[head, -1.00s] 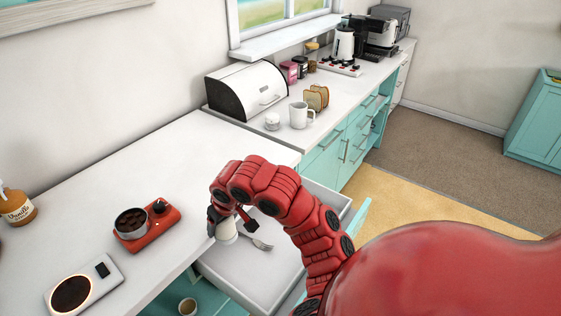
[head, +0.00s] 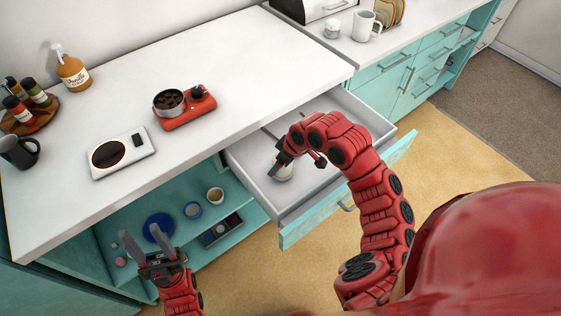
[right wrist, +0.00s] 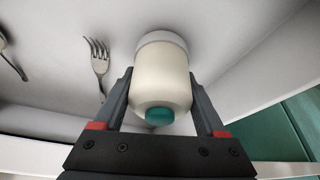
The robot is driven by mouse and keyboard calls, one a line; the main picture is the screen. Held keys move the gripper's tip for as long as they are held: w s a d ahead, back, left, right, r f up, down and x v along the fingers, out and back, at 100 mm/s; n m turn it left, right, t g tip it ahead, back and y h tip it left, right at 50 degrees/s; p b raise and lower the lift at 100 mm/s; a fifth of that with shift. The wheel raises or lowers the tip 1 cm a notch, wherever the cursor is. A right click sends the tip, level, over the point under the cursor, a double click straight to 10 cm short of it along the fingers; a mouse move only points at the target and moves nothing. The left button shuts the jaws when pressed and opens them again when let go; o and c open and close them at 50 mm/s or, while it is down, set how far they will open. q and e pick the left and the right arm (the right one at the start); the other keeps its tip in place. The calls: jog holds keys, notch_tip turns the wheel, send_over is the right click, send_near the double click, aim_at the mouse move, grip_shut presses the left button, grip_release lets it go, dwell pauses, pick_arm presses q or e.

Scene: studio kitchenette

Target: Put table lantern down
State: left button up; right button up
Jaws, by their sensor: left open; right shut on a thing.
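The table lantern (right wrist: 162,78) is a cream cylinder with a pale grey end and a teal knob. In the right wrist view it sits between the two fingers of my right gripper (right wrist: 163,115), which is shut on it. In the head view my right gripper (head: 297,168) holds the lantern (head: 282,173) inside the open drawer (head: 300,203), low over its floor. I cannot tell whether it touches the floor. My left gripper (head: 150,250) is open and empty, in front of the open lower shelf.
A fork (right wrist: 98,62) lies in the drawer beside the lantern, with another utensil (right wrist: 12,58) farther left. The counter holds a red burner with a pan (head: 185,108), a white hot plate (head: 122,152) and bottles. The lower shelf holds a blue plate (head: 158,227) and cups.

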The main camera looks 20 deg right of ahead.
jog(key=shift+f, duration=0.25)
jog(key=shift+f, duration=0.1)
jog(key=o, duration=1.6)
jog(key=v, duration=1.2)
jog(key=shift+s, duration=0.1)
